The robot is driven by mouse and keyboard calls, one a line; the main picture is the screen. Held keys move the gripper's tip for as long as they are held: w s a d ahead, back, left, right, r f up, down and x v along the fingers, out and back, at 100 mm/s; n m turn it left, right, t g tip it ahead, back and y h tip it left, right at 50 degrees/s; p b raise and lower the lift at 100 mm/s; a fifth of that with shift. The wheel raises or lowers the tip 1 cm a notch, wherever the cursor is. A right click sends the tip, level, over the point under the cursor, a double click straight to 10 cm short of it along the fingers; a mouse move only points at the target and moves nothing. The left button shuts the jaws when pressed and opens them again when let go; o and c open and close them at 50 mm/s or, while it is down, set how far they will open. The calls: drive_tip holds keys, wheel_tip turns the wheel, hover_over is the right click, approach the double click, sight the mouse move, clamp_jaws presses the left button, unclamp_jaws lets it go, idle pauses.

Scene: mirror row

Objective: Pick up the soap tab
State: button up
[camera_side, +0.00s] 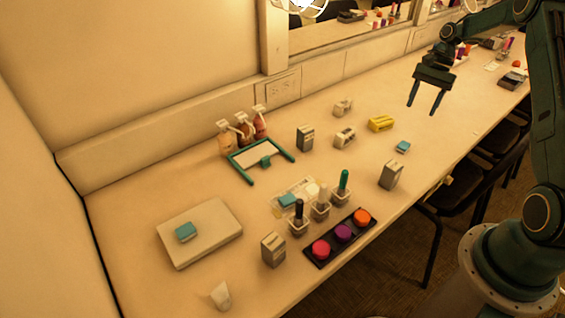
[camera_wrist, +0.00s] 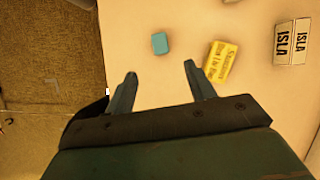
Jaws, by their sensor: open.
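Three small teal blocks look like soap tabs; I cannot tell which the task means. One (camera_side: 403,146) lies alone on the counter near its front edge; it also shows in the wrist view (camera_wrist: 160,43), beyond the gap between my fingertips. Another (camera_side: 288,200) sits on a clear tray (camera_side: 276,211). The third (camera_side: 186,231) rests on a flat pale box (camera_side: 215,240). My gripper (camera_side: 421,109) is open and empty, fingers downward, above the counter. In the wrist view my gripper (camera_wrist: 160,69) has nothing between its fingers.
A yellow box (camera_side: 380,123) lies close to the lone block, and a grey-white carton (camera_side: 390,175) stands nearby. A teal-handled frame (camera_side: 260,157), several bottles, small brush pots (camera_side: 321,210) and a dark palette (camera_side: 326,249) fill the middle.

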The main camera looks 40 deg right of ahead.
hover_over(404, 145)
drive_tip(key=d, duration=0.3)
drive_tip(key=f, duration=0.7)
drive_tip(key=shift+w+a, duration=0.1)
drive_tip(key=shift+w, duration=0.15)
drive_tip(key=shift+x, duration=2.55)
drive_tip(key=c, duration=1)
drive_tip(key=shift+c, duration=0.2)
drive_tip(key=shift+r, duration=0.15)
wheel_tip(404, 145, up, 20)
